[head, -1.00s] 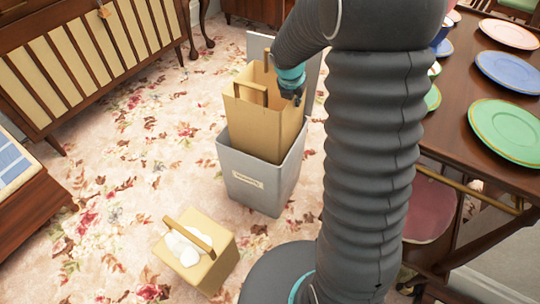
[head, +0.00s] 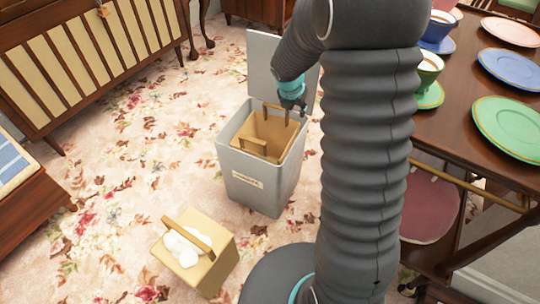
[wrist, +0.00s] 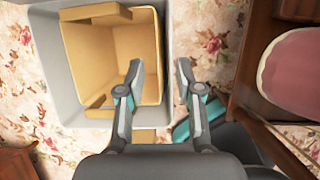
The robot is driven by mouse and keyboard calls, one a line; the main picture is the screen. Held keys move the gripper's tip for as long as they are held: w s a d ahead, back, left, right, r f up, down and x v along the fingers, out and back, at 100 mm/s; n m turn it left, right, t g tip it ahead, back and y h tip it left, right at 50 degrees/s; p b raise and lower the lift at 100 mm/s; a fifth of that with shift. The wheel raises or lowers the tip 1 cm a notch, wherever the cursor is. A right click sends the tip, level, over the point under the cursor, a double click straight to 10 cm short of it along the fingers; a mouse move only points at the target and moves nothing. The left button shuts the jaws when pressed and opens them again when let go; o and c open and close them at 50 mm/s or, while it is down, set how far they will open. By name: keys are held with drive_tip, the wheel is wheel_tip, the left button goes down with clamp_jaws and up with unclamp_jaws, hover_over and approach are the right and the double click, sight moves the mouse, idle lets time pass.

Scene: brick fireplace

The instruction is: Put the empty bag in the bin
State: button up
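The empty tan bag (head: 262,132) sits upright inside the grey bin (head: 255,188), sunk so that its top and handles are near the bin's rim. Its bare inside shows in the wrist view (wrist: 90,55), with the bin's grey rim (wrist: 42,60) around it. My gripper (head: 292,110) is above the bin's right back side. In the wrist view my gripper's fingers (wrist: 160,68) are spread apart, one over the bag's opening and one to its right, with nothing visibly held. A second tan bag (head: 218,271) with white contents stands on the carpet in front.
The bin's lid (head: 272,62) stands open behind it. A dark wooden table (head: 455,90) with plates and cups is on the right, with a pink-seated chair (head: 430,207) beneath. Carpet left of the bin is clear.

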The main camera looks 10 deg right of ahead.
drive_tip(key=v, duration=1.2)
idle(0.5)
